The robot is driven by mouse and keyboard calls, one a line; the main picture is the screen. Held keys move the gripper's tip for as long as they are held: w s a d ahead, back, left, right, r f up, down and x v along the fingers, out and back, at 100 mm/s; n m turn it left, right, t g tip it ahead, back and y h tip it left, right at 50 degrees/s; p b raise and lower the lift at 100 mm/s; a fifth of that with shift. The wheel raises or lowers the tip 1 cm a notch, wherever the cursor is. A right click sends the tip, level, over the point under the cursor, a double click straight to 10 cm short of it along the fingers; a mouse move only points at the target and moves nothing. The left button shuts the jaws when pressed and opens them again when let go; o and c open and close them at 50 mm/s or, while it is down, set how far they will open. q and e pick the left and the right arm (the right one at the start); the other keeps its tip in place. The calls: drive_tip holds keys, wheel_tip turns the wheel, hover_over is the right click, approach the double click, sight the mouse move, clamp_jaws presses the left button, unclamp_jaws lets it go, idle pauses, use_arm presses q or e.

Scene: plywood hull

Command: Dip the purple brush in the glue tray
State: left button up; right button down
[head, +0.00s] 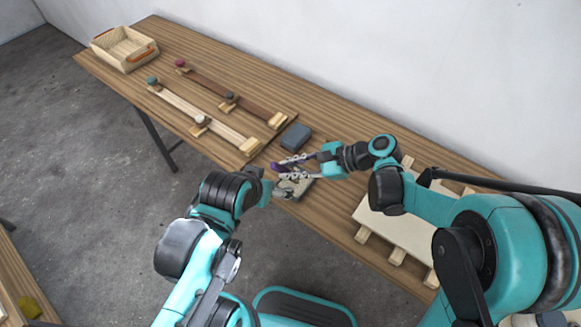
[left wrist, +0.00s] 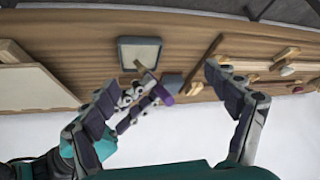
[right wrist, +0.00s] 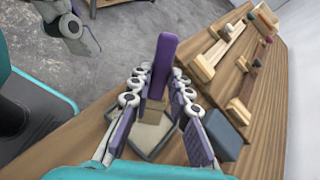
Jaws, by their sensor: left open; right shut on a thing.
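The purple brush (right wrist: 162,62) is held in my right gripper (right wrist: 163,88), which is shut on its purple part. The brush also shows in the left wrist view (left wrist: 162,95), its pale wooden end pointing toward the tray. The glue tray (left wrist: 138,40), grey-rimmed with a pale inside, lies on the bench below the brush; it also shows in the right wrist view (right wrist: 135,140), partly hidden by fingers. I cannot tell whether the brush touches it. My left gripper (left wrist: 160,78) is open and empty, near the tray's front side in the head view.
A dark blue-grey block (head: 295,137) sits beside the tray. Wooden strips with clamps (head: 210,120) and a basket (head: 124,50) lie farther left. A pale panel on slats (head: 395,225) lies to the right. The wall runs along the bench's back.

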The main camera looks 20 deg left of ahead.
drive_tip(key=shift+f+b, duration=0.5)
drive_tip(key=shift+f, duration=0.05)
idle(1.6)
wheel_tip(320, 180, up, 7)
drive_tip(key=p, duration=0.5)
drive_tip(key=shift+r, duration=0.1)
idle(0.3)
idle(0.6)
